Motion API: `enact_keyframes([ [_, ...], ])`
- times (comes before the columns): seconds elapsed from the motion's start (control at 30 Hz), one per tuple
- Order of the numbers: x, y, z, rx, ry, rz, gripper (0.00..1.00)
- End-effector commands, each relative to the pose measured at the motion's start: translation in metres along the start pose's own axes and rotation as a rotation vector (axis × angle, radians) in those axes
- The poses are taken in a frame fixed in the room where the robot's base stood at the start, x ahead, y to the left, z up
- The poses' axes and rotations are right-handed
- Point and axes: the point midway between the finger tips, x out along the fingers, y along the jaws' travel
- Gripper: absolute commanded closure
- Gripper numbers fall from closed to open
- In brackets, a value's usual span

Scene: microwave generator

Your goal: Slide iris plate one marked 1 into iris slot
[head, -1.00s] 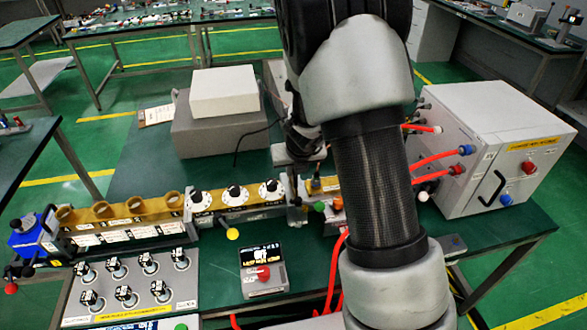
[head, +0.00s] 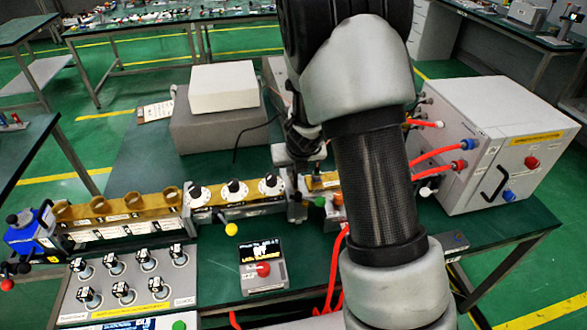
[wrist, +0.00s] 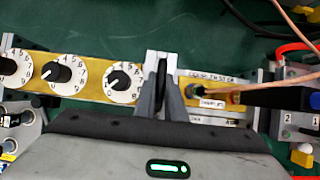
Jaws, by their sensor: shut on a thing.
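My gripper (wrist: 160,98) is shut on a thin dark plate, seen edge-on between the fingertips (wrist: 161,72); its number cannot be read. The fingers stand at a pale metal block with a gap (wrist: 152,56) in the brass waveguide line, which appears to be the iris slot. The plate looks in line with the gap; how deep it sits cannot be told. In the head view my gripper (head: 296,190) is over the line, just right of the white dials, and the plate is mostly hidden.
White dials (wrist: 123,80) stand close left of the fingers. A brass section with a connector and cable (wrist: 210,97) is close on the right. A display box with a red knob (head: 262,268) stands in front. A grey cabinet with red hoses (head: 490,150) is at right.

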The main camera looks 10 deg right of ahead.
Motion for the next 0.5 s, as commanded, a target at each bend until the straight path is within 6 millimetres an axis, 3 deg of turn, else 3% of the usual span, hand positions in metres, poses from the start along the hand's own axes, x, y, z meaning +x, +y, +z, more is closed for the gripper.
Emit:
enact_keyframes([
  [0.5,0.0094,-0.0002,-0.0045,-0.001,-0.002,0.0,1.0],
])
